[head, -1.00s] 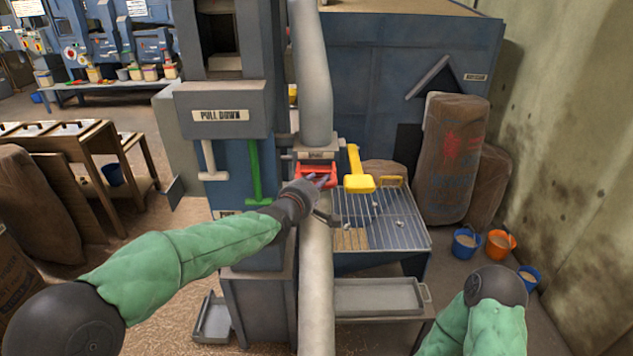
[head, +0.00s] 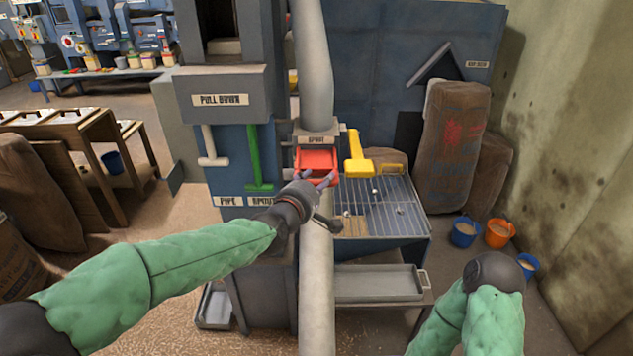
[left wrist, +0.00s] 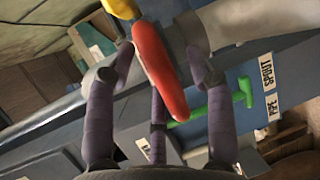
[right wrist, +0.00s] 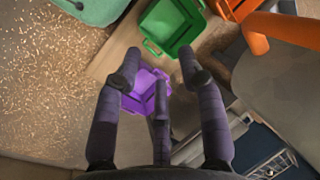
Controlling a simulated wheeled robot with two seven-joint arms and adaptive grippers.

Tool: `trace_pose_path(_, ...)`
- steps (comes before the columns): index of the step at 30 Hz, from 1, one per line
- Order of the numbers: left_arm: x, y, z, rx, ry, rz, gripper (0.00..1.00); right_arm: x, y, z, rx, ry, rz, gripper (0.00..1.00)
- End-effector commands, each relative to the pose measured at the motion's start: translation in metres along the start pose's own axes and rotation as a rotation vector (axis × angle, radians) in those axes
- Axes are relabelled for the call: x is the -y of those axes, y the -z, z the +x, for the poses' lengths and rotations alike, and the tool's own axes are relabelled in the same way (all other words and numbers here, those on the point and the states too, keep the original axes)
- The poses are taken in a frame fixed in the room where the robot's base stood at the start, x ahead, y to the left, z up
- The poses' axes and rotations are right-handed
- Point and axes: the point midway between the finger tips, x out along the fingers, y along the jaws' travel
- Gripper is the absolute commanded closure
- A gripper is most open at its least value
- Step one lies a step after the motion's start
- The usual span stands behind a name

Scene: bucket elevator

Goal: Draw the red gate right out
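The red gate (head: 318,160) sticks out toward me below the SPOUT label on the grey pipe, with its flat top showing. My left gripper (head: 318,179) is at its near edge, fingers around the gate's front. In the left wrist view the red gate's rounded front (left wrist: 158,70) lies between the purple fingers (left wrist: 159,53). My right gripper (right wrist: 158,58) is open and empty, pointing down over the floor, far from the gate.
A yellow handle (head: 360,165) stands close right of the gate, above a grated tray (head: 390,215). A green lever (head: 257,160) and a pale lever (head: 209,150) are on the left. A grey pipe (head: 316,290) runs below the gate. Buckets (head: 499,234) stand on the floor at right.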

Motion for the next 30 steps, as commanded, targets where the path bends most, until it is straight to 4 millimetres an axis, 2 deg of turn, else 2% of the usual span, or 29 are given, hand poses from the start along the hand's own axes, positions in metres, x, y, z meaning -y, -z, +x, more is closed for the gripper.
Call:
trace_pose_path(7, -0.002, 0.001, -0.001, -0.001, -0.003, -0.001, 0.46, 0.0, 0.0, 0.0, 0.0, 0.0, 0.0, 0.6)
trace_pose_path(11, -0.003, 0.001, -0.009, -0.002, -0.005, 0.0, 0.46, 0.0, 0.0, 0.0, 0.0, 0.0, 0.0, 0.6)
trace_pose_path(30, -0.001, 0.0, -0.104, -0.001, -0.003, -0.001, 0.46, 0.0, 0.0, 0.0, 0.0, 0.0, 0.0, 0.6)
